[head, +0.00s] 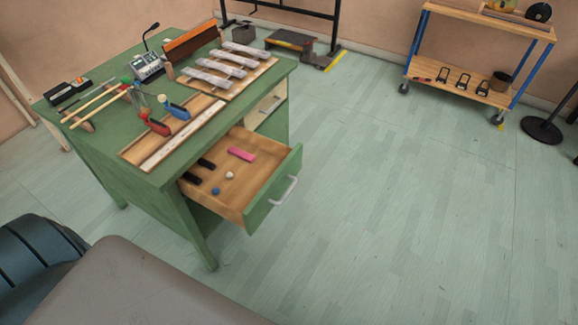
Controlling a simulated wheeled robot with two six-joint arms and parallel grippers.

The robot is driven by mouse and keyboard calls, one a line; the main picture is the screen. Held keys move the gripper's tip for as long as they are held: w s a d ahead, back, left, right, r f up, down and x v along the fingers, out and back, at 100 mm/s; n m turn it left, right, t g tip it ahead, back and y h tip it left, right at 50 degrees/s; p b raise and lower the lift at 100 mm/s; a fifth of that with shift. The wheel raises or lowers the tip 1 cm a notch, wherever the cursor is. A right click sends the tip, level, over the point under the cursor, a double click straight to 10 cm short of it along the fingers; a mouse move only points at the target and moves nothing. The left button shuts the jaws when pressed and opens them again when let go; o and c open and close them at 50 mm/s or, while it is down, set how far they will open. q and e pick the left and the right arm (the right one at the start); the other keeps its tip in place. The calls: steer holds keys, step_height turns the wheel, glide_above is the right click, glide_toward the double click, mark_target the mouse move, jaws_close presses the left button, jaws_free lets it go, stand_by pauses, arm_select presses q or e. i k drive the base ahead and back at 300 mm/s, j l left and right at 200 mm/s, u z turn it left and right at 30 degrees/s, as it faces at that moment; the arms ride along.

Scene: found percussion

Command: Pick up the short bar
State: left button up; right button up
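Several pale grey metal bars lie side by side on a wooden board (228,95) on the green desk. The farthest bar (246,50) is at the back right and the nearest bar (205,78) is at the front left. They look close in length from here, so I cannot tell for sure which is the short bar. Neither of my grippers is in view.
The desk's drawer (267,201) is pulled open, with a pink block (241,154) and small items inside. Screwdrivers, sticks and a meter (148,66) sit on the desk. A wheeled cart (470,92) stands at the back right. The floor between is clear.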

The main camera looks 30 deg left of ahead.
mark_target(206, 63)
steer(key=u, duration=1.3)
steer(key=l+z, duration=0.1)
steer(key=l, duration=0.2)
steer(key=i+l, duration=0.15)
steer(key=l+z, duration=0.05)
steer(key=l, duration=0.05)
